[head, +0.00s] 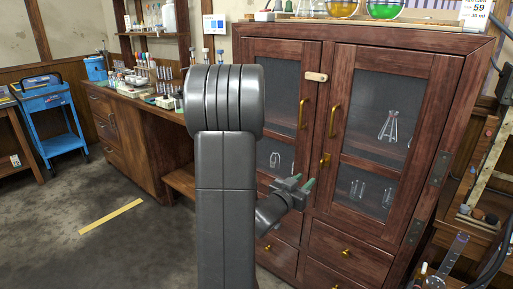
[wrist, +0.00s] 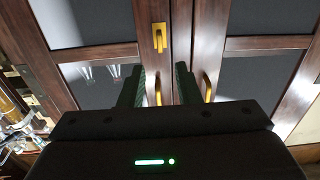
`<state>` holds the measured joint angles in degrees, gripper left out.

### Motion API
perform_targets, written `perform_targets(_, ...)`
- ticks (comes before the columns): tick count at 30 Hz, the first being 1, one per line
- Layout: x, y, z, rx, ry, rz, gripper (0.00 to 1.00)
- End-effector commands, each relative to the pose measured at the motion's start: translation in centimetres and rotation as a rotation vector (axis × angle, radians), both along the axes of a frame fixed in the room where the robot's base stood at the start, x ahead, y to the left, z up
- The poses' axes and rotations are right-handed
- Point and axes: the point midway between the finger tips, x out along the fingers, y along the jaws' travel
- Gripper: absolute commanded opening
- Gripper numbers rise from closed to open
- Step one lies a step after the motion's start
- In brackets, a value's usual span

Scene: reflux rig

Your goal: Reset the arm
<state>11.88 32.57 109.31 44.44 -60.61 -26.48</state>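My gripper (head: 302,184) is in front of the wooden cabinet (head: 400,48), near the meeting line of its two glass doors. In the wrist view my gripper (wrist: 158,84) has its two dark green fingers apart, with nothing held between them. A small brass latch (wrist: 159,38) shows beyond the fingertips; it also shows in the head view (head: 325,160), just right of and above my gripper. Both cabinet doors look shut. My grey arm blocks part of the left door in the head view.
Brass handles (head: 334,120) stick out from the doors. Flasks with yellow and green liquid (head: 383,9) stand on the cabinet top. A cluttered bench (head: 135,110) and a blue cart (head: 48,115) stand at the left. Open floor with a yellow strip (head: 110,216) lies left of my arm.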

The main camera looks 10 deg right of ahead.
Motion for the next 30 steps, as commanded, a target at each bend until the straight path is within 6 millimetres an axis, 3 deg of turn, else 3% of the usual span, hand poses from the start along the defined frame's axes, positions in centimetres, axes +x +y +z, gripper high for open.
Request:
perform_targets(18,7.2,-8.6,0.1,-0.001,-0.002,-0.003,0.3)
perform_targets(24,8.3,-9.8,0.0,-0.002,-0.001,-0.002,0.3)
perform_targets(30,8.3,-9.8,0.1,0.01,-0.014,-0.001,0.3)
